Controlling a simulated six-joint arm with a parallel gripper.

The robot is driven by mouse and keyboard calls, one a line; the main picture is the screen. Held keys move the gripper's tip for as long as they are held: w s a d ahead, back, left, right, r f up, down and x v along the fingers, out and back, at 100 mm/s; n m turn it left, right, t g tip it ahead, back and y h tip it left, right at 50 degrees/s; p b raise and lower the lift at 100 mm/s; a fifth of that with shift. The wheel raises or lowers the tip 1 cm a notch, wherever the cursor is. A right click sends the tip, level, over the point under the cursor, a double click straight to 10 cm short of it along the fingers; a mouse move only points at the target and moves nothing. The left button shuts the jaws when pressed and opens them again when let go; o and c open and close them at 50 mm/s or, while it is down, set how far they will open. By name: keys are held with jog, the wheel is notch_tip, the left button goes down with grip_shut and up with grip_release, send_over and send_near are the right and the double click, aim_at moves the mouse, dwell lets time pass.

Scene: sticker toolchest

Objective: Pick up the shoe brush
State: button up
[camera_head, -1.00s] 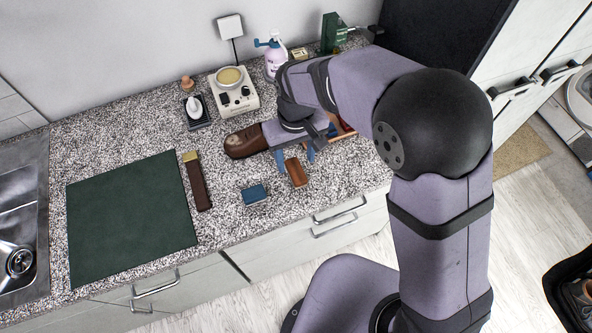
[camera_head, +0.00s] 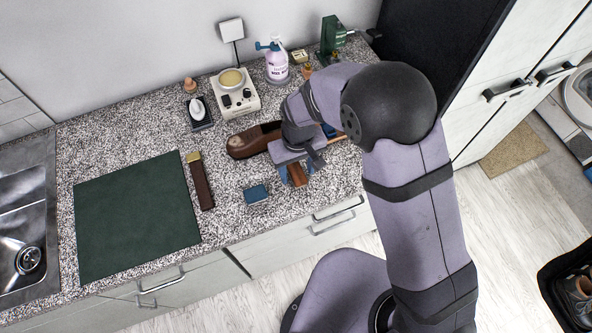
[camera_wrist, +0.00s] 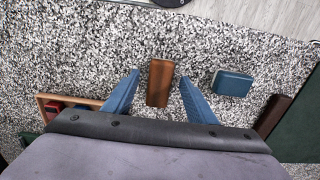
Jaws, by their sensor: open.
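The brown wooden block that looks like the shoe brush (camera_head: 298,176) lies on the speckled counter, partly hidden by my gripper. My gripper (camera_head: 295,172) is open above it. In the wrist view the brush (camera_wrist: 160,85) is a plain reddish-brown block between the two blue fingers of my gripper (camera_wrist: 159,76), with a gap on each side. Its bristles do not show. I cannot tell how far the fingertips are above the counter.
A blue box (camera_head: 256,193) lies left of the brush. A brown shoe (camera_head: 250,140) is behind it. A wooden tray (camera_wrist: 42,108) with red and blue items is close by. A dark strap (camera_head: 201,184) and green mat (camera_head: 135,215) lie farther left.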

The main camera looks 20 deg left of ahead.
aim_at(297, 173)
jog(key=c, duration=1.3)
jog(key=shift+o, duration=0.2)
jog(key=shift+r, duration=0.1)
notch_tip(297, 173, up, 10)
jog(key=b, duration=0.3)
